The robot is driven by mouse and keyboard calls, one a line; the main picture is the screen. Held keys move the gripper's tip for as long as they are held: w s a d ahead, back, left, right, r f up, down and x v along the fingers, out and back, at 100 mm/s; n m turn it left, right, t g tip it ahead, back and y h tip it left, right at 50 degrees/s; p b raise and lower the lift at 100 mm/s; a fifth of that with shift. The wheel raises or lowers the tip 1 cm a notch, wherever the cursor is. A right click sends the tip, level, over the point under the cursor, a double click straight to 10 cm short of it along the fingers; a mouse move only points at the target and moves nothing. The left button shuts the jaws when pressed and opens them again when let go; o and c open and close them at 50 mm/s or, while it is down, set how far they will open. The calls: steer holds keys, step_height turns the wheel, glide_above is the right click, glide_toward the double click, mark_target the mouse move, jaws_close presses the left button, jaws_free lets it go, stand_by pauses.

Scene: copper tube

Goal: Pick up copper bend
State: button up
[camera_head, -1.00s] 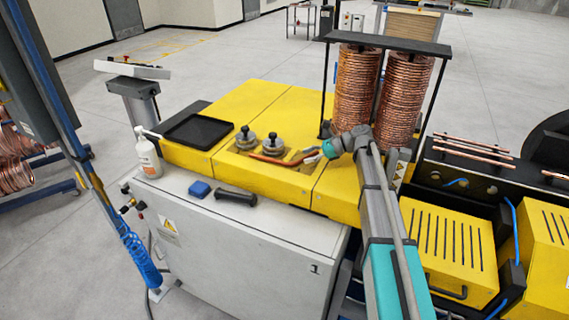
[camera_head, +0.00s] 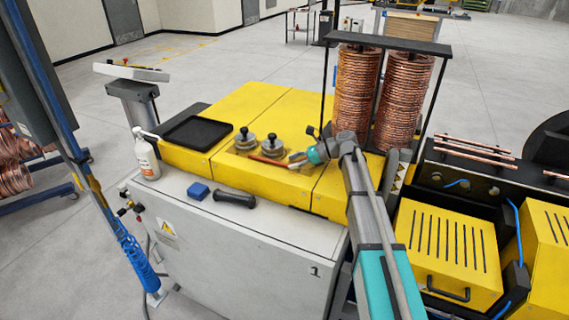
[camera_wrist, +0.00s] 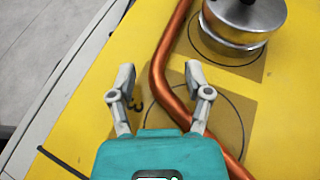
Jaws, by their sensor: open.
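The copper bend (camera_head: 268,161) is a thin orange-red tube lying on the yellow machine top beside two round metal rollers (camera_head: 246,138). In the wrist view the bend (camera_wrist: 163,98) runs down from the top, turns, and slants to the lower right, partly hidden by the right finger and the gripper body. My gripper (camera_wrist: 159,75) is open, and the bend passes between its fingers in the picture, nearer the right one. The height gap is hard to tell. In the head view my gripper (camera_head: 294,159) is at the bend's right end.
Tall copper coils (camera_head: 356,95) under a dark frame stand just behind my arm. A black tray (camera_head: 197,132) and a white bottle (camera_head: 147,158) are to the left.

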steer(key=shift+a+f, duration=0.25)
steer(key=shift+a, duration=0.35)
jaws_close()
